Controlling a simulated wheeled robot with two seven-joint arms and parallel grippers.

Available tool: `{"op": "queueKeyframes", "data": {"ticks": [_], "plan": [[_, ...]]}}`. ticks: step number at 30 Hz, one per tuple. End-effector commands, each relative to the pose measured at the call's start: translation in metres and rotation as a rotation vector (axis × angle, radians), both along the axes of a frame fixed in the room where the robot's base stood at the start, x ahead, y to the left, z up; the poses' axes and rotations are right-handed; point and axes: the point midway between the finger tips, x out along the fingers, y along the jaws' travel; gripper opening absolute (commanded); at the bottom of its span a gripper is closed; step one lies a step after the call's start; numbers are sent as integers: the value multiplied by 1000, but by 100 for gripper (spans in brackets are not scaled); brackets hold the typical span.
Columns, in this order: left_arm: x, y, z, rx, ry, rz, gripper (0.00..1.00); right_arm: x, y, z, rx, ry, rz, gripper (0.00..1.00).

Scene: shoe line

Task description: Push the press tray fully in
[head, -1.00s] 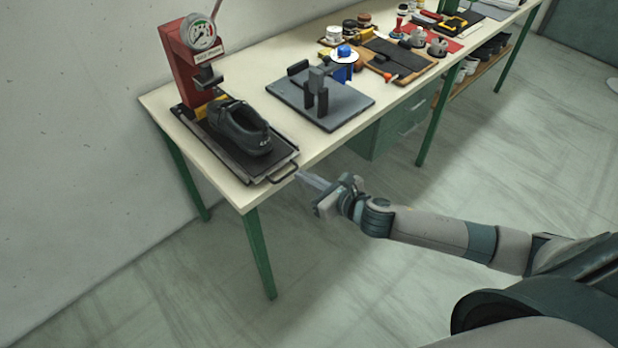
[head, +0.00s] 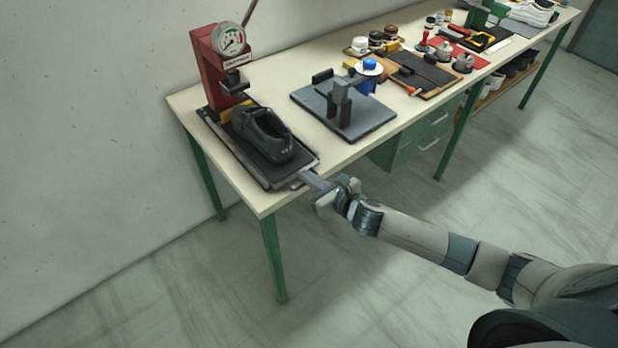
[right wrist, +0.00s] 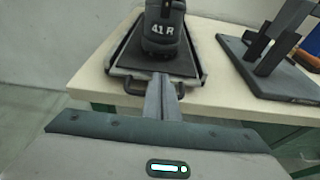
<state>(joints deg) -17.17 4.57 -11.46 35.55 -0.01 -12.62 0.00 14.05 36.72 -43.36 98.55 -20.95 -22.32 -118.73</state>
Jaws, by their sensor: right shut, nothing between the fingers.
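The press tray (head: 236,158) is a dark flat tray at the left end of the bench, with a dark shoe (head: 262,136) on it. In the right wrist view the shoe (right wrist: 164,27) is marked "41 R", and the tray's front handle (right wrist: 133,86) shows at its near edge. The red press (head: 212,62) with a round gauge stands at the tray's back end. My right gripper (head: 304,175) is shut and empty, its fingertips at the tray's handle; contact is not certain. In the right wrist view the fingers (right wrist: 161,82) overlap the handle's middle. My left gripper is not in view.
A grey plate with an upright fixture (head: 340,104) stands right of the tray. Farther along the bench are a wooden board with tools (head: 425,76), jars (head: 375,38) and a white shoe (head: 533,12). The floor in front is clear.

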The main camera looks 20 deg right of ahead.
Motion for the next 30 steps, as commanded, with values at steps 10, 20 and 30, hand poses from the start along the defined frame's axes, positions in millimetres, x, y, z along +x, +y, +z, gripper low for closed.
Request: {"op": "queueKeyframes", "data": {"ticks": [10, 20, 30], "plan": [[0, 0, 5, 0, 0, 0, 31, 32, 11, 2, -1, -3, 0, 0], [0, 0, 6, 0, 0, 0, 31, 47, 17, 0, 0, 0, -1, 0], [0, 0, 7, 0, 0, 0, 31, 47, 15, 1, -1, 0, -1, 0]]}}
